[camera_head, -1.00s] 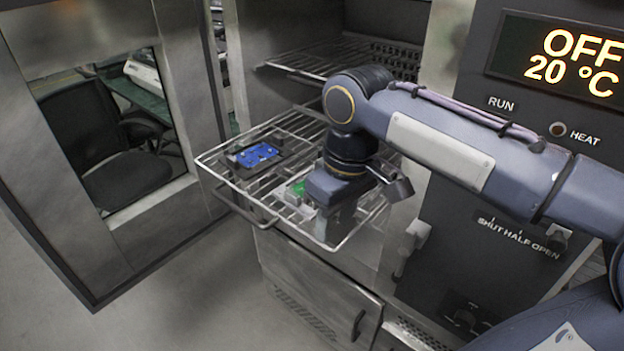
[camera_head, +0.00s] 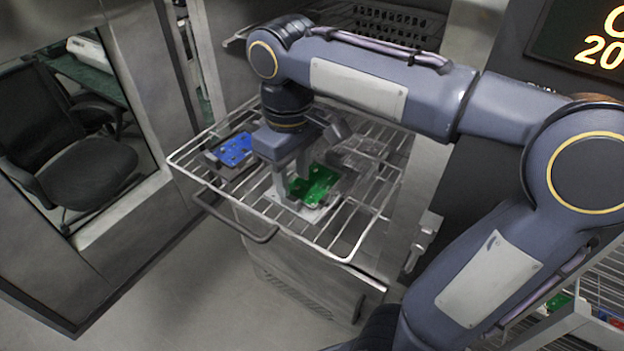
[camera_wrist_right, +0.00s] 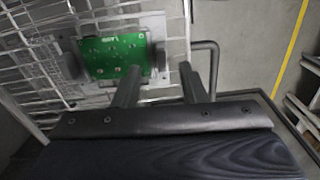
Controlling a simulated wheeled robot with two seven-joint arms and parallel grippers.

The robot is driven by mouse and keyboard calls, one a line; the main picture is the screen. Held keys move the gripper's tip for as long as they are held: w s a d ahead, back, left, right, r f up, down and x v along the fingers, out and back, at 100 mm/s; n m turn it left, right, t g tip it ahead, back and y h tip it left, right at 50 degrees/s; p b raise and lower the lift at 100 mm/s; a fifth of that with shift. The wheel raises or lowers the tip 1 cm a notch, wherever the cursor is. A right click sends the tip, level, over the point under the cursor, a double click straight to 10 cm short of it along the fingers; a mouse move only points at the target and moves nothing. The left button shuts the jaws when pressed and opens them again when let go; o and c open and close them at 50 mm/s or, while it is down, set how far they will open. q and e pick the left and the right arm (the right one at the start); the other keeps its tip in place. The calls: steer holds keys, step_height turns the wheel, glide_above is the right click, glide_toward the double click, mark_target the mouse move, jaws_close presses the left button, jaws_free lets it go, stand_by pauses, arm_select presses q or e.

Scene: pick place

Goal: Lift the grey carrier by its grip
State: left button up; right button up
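A light grey carrier (camera_head: 278,204) lies on the pulled-out wire rack, with a green circuit board (camera_head: 321,183) on it. The board and the carrier's grey plate (camera_wrist_right: 147,22) also show in the right wrist view, with a dark upright piece at each side of the board. My right gripper (camera_head: 291,186) points down at the carrier, left of the green board. In the right wrist view the gripper (camera_wrist_right: 158,72) has its fingers apart, with nothing clearly held between them. I cannot tell whether they touch the carrier. My left gripper is out of view.
A blue board (camera_head: 235,149) on a dark holder lies on the rack left of my gripper. The wire rack (camera_head: 345,258) has a front handle bar (camera_head: 235,218). An open oven door (camera_head: 150,205) stands at left, and another shelf is above the rack.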

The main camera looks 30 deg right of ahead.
mark_target(290, 197)
steer(key=f, duration=0.4)
steer(key=shift+w+a+f, duration=0.2)
steer(key=shift+w+f, duration=0.1)
steer(key=shift+f, duration=0.1)
jaws_close()
